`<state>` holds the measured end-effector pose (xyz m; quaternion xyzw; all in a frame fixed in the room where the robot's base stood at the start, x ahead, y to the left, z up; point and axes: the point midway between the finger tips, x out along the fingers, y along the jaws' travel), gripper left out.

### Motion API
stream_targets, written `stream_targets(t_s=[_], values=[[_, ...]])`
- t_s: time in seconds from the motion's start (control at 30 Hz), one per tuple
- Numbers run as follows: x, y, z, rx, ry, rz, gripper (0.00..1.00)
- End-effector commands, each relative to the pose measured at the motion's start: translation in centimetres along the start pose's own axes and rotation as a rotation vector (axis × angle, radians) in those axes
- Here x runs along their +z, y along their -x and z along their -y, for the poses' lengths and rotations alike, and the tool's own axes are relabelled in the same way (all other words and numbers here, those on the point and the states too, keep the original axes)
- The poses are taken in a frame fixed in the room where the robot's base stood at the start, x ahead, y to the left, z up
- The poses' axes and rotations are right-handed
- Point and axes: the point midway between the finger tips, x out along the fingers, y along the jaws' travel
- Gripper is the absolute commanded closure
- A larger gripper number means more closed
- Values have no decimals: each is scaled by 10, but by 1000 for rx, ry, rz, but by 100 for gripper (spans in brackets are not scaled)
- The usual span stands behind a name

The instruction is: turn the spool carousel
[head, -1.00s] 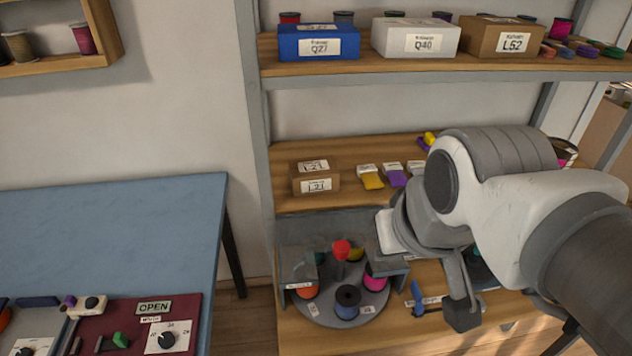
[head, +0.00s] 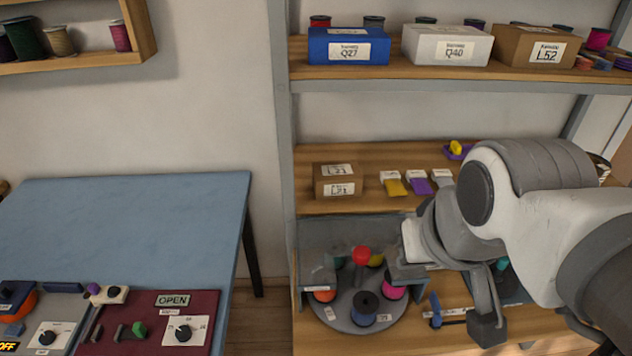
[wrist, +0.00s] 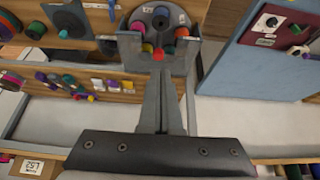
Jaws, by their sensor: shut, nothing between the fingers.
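The spool carousel (head: 348,322) is a round grey turntable in a low bay of the shelf unit, between two grey side walls. It carries several spools, including a dark blue one (head: 365,307) at the front, a magenta one (head: 394,290) and an orange one (head: 325,294). A red knob (head: 362,256) stands up at its middle. In the wrist view, the carousel shows at the top, with the red knob (wrist: 158,54) just beyond my gripper (wrist: 160,76). My gripper is shut and empty. I cannot tell whether its tips touch the knob. In the head view, its fingers are hard to make out.
A blue handle (head: 436,309) stands right of the carousel. A brown box (head: 338,180) and small colored packets are on the board above. Labelled boxes (head: 348,46) fill the top shelf. A blue table (head: 120,220) with control panels (head: 150,330) is at the left.

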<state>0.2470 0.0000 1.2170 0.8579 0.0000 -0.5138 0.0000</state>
Motion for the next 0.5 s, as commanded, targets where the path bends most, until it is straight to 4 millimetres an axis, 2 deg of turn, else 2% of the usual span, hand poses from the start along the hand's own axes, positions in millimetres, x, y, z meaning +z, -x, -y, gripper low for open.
stream_targets(t_s=[0.33, 0.37, 0.5], values=[[0, 0, 0, 0, 0, 0, 100], [0, 0, 0, 0, 0, 0, 98], [-5, 1, 0, -6, -22, 9, 73]])
